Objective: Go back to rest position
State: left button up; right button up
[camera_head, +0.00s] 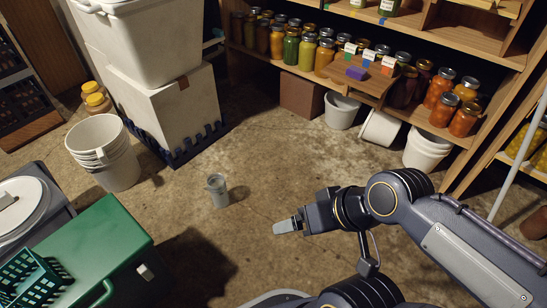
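My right arm comes in from the lower right. Its gripper (287,227) points left over the concrete floor, with grey fingertips seen from the side. The fingers overlap in this view, so I cannot tell whether they are open or shut. No object shows at the fingertips. My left gripper is not in view.
A small grey cup-like container (217,190) stands on the floor left of my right gripper. A green box (95,245) is at lower left, with white buckets (118,165) behind it. Wooden shelves (465,130) with several jars line the back.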

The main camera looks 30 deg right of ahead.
notch_tip(320, 180, up, 43)
jog(key=p, duration=4.1)
jog(key=shift+f+p, duration=0.2)
jog(key=shift+p, duration=0.2)
